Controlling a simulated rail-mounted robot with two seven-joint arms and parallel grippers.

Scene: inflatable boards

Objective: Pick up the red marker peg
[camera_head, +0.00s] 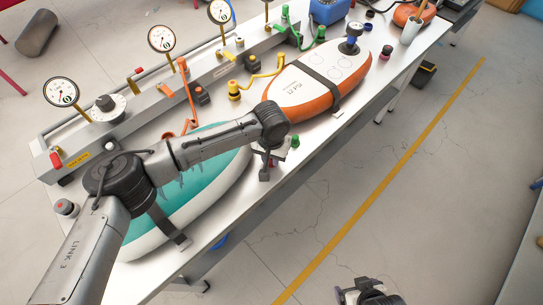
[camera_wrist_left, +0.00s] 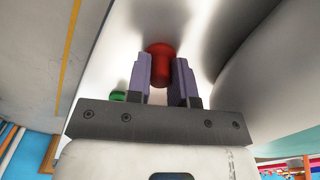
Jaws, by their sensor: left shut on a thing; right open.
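The red marker peg (camera_wrist_left: 159,52) shows between the two fingers of my left gripper (camera_wrist_left: 161,75) in the left wrist view. The fingers are shut on it, one on each side, and its rounded red end faces the camera. In the head view my left gripper (camera_head: 267,168) is low over the white bench, between the teal board and the orange board. I cannot make out the peg there; the gripper hides it. My right gripper (camera_head: 368,292) is at the bottom edge of the head view, over the floor, open and away from the bench.
A green peg (camera_head: 295,141) stands close to the left gripper. The teal board (camera_head: 217,186) lies under my left arm. The orange-edged board (camera_head: 310,87) lies farther along the bench. Gauges, including a round dial gauge (camera_head: 162,38), line the back rail. Open floor lies right of the bench.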

